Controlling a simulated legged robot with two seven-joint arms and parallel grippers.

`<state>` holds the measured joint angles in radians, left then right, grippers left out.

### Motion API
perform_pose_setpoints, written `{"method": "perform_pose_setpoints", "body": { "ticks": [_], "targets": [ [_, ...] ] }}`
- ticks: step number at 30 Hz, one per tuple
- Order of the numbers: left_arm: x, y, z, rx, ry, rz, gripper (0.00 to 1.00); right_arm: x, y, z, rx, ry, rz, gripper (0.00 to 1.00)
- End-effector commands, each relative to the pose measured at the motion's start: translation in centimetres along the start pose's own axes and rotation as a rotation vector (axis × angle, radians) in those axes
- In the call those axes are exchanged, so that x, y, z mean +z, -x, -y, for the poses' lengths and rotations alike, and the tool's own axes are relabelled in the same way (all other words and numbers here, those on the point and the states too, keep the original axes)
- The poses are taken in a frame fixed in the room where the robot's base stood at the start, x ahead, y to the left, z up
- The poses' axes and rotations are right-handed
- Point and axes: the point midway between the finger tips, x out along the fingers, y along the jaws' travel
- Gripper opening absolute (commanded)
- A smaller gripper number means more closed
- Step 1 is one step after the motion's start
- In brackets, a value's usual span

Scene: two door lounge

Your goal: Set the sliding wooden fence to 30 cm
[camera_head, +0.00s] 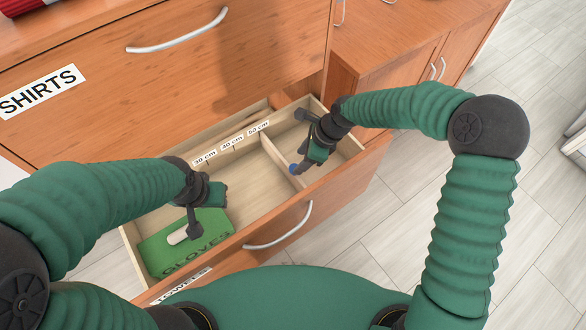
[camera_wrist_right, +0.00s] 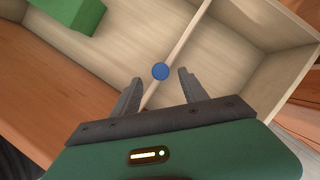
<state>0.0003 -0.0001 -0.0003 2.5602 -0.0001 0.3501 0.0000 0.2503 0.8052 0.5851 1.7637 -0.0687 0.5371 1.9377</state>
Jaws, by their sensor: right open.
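The wooden fence (camera_head: 277,157) is a thin upright divider across the open drawer (camera_head: 345,166). Its back end is by the 50 cm label (camera_head: 258,128), right of the 40 cm label (camera_head: 232,143) and 30 cm label (camera_head: 205,157). A blue knob (camera_head: 294,168) is on the fence. My right gripper (camera_head: 303,166) is open at the knob. In the right wrist view the knob (camera_wrist_right: 160,71) lies just ahead of the gap between the fingers (camera_wrist_right: 158,90), not clasped. My left gripper (camera_head: 193,228) hangs over the green gloves box; its jaw opening is unclear.
The green box marked GLOVES (camera_head: 160,258) lies in the left part of the drawer. The drawer floor between box and fence is clear. A closed drawer labelled SHIRTS (camera_head: 120,95) is above. A cabinet (camera_head: 390,60) stands to the right.

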Motion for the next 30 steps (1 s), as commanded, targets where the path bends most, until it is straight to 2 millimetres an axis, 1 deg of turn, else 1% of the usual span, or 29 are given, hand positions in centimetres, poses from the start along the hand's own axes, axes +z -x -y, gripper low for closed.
{"method": "perform_pose_setpoints", "body": {
  "ticks": [1,3,7,9,12,19,30],
  "targets": [
    [0.1,-0.7,0.0,0.0,0.0,0.0,0.36,-0.1,-1.8,-0.1,0.004,-0.001,0.002,0.51],
    [0.2,-1.0,0.0,0.0,-0.001,0.0,0.36,-0.1,-3.4,-0.1,0.003,-0.001,0.001,0.51],
    [0.3,-1.5,0.0,0.0,-0.001,0.0,0.36,0.0,-5.6,-0.1,0.001,0.0,-0.001,0.51],
    [0.4,-1.6,0.0,0.0,-0.001,0.0,0.36,0.0,-6.3,-0.1,-0.001,0.0,-0.001,0.51],
    [0.4,-1.6,0.0,0.0,-0.001,0.0,0.36,0.1,-6.8,-0.1,-0.001,0.0,-0.001,0.51],
    [0.4,-1.6,0.0,0.0,0.0,0.0,0.36,0.1,-6.8,0.0,-0.001,0.0,-0.001,0.51],
    [0.4,-1.6,0.0,0.0,-0.001,0.0,0.36,0.1,-6.7,0.0,-0.002,0.0,-0.001,0.03]
  ]
}}
